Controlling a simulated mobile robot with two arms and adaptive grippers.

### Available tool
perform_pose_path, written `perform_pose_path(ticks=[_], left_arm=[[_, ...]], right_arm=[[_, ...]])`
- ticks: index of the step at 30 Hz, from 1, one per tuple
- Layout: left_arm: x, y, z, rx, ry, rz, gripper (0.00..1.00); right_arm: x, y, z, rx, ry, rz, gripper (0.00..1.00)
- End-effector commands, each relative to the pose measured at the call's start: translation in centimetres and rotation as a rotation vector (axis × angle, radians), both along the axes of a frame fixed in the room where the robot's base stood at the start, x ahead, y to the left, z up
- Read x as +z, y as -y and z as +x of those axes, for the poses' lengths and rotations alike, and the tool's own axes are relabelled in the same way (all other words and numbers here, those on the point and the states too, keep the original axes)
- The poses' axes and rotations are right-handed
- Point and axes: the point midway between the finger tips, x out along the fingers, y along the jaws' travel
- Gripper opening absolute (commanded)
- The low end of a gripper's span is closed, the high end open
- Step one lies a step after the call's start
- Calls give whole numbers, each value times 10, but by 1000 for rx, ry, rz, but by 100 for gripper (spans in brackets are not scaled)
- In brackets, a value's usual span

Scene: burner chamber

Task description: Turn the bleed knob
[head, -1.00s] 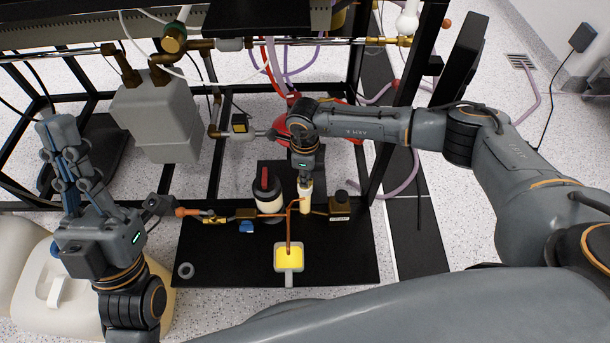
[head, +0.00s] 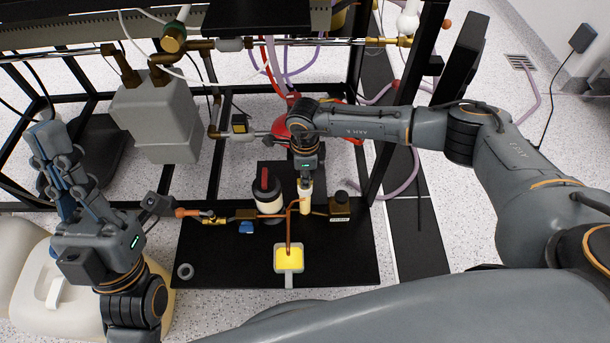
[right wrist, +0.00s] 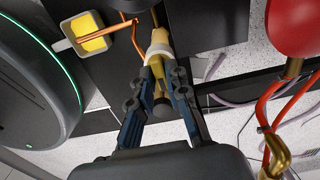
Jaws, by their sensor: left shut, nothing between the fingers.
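A cream and tan knob-like fitting (head: 305,200) stands on the copper pipework over the black plate; I cannot tell for sure that it is the bleed knob. My right gripper (head: 305,182) reaches down onto it from above. In the right wrist view its two fingers (right wrist: 165,68) lie close on both sides of the tan part (right wrist: 160,72), below a white collar. I cannot tell whether they grip it. My left gripper (head: 44,136) is shut and empty, pointing up at the far left, away from the pipework.
On the plate (head: 340,262) are a yellow-filled cup (head: 289,259), a dark brass block with a black top (head: 340,206), a red-handled white container (head: 267,190) and a small blue knob (head: 246,228). A grey box (head: 158,115) hangs behind. Black frame posts (head: 400,115) stand near my right arm.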

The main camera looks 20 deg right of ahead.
Motion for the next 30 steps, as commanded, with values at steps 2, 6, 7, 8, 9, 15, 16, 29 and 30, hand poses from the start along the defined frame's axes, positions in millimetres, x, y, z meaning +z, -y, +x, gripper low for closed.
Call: perform_pose_path(ticks=[2, 6, 7, 8, 9, 15, 16, 29, 30], left_arm=[[0, 0, 0, 0, 0, 0, 0], [0, 0, 0, 0, 0, -1, 0], [0, 0, 0, 0, 0, -1, 0], [0, 0, 0, 0, 0, -1, 0], [0, 0, -1, 1, -1, -2, 0], [1, -1, -1, 1, -2, -5, 0], [1, -1, -1, 1, -1, -4, 0], [1, -1, 0, 2, 1, -2, 0], [1, -1, 0, 2, 1, -2, 0]], right_arm=[[0, 0, 0, -1, 0, 0, 35], [0, 0, 0, -1, 0, 0, 35], [0, 0, 0, -1, 0, 0, 35], [0, 0, 0, -1, 0, 0, 35], [0, 0, 0, -2, 0, 0, 35], [13, 0, 1, -2, 3, 2, 35], [17, 0, 2, -2, 3, 2, 35], [102, 0, 1, -2, 2, 0, 35], [107, 0, 1, -1, 2, 1, 35]])
